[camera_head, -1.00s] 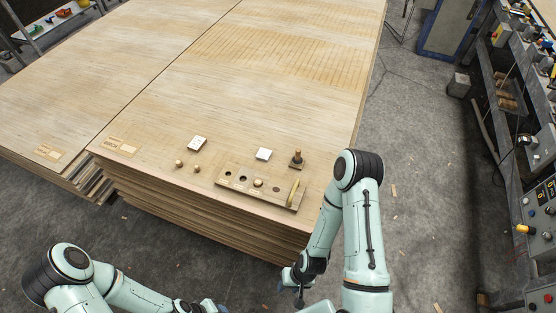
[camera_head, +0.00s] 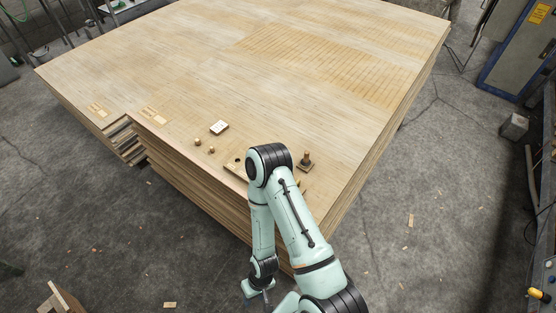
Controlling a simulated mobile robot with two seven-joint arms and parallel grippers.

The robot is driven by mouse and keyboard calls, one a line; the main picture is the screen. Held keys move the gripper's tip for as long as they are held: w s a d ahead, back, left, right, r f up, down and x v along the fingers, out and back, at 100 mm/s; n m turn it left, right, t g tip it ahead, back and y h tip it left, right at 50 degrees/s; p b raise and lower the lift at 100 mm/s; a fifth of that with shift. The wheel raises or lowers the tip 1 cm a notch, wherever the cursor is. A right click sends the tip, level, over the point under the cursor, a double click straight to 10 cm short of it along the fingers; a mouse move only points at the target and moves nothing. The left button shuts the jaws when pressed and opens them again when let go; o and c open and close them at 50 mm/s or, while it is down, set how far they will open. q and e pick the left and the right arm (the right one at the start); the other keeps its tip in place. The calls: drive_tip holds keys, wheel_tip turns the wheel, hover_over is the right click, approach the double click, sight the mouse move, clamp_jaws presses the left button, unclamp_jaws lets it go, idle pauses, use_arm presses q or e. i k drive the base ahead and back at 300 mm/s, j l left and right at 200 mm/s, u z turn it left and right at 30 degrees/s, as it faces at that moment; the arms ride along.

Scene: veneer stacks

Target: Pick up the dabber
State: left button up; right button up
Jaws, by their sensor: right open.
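The dabber (camera_head: 306,160), a small upright piece with a brown wooden handle on a dark square base, stands near the right front corner of the veneer stack (camera_head: 330,60). My right arm stands in front of the stack, its elbow just left of the dabber. My right gripper (camera_head: 264,294) hangs low at the bottom of the head view, in front of the stack and well apart from the dabber. It is open, with its fingers small and partly cut off by my arm. My left gripper is out of view.
A wooden board with holes (camera_head: 234,168) lies at the stack's front edge, mostly hidden behind my right arm. Two small round knobs (camera_head: 198,142) and a white tile (camera_head: 219,128) lie left of it. The stack's far top is clear.

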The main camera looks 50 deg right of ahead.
sight(305, 162)
drive_tip(key=k+l+u, duration=0.15)
drive_tip(key=u, duration=0.3)
drive_tip(key=k+u, duration=0.25)
drive_tip(key=u, duration=0.25)
drive_tip(key=k+u, duration=0.2)
drive_tip(key=u, duration=0.25)
drive_tip(key=k+l+u, duration=0.2)
drive_tip(key=k+u, duration=0.2)
drive_tip(key=k+l+u, duration=0.1)
drive_tip(key=k+u, duration=0.3)
drive_tip(key=k+l+z, duration=0.4)
drive_tip(key=k+l, duration=0.35)
drive_tip(key=k, duration=0.1)
